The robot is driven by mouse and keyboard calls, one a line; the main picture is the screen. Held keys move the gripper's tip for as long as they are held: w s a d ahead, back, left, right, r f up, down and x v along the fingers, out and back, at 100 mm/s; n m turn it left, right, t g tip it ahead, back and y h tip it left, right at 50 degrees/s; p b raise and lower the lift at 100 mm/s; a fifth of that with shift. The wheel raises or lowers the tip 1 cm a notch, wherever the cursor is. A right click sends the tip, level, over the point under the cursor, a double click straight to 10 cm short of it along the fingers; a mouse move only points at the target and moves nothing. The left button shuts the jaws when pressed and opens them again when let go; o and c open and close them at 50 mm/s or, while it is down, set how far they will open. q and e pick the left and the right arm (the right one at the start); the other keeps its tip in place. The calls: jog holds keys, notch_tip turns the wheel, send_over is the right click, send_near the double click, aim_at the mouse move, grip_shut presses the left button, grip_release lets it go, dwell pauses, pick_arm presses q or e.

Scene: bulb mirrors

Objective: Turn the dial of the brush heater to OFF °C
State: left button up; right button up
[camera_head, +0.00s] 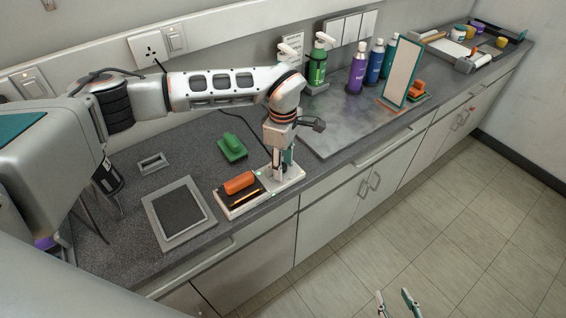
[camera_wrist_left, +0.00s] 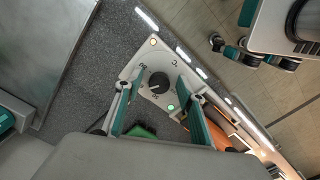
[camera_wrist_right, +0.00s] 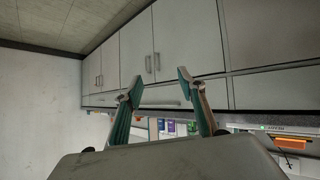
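The brush heater (camera_head: 228,208) is a white box near the counter's front edge, with an orange brush (camera_head: 239,183) lying in its dark bed. A green light and a pale orange light show on the panel. My left gripper (camera_wrist_left: 160,80) points down over the dial, with one finger on each side and visible gaps; I cannot tell its height above the panel. In the head view the left gripper (camera_head: 283,172) hides the dial. My right gripper (camera_wrist_right: 160,78) is open and empty, away from the counter.
The floor in front is clear.

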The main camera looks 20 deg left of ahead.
pick_arm(q)
jog(key=c, duration=1.1)
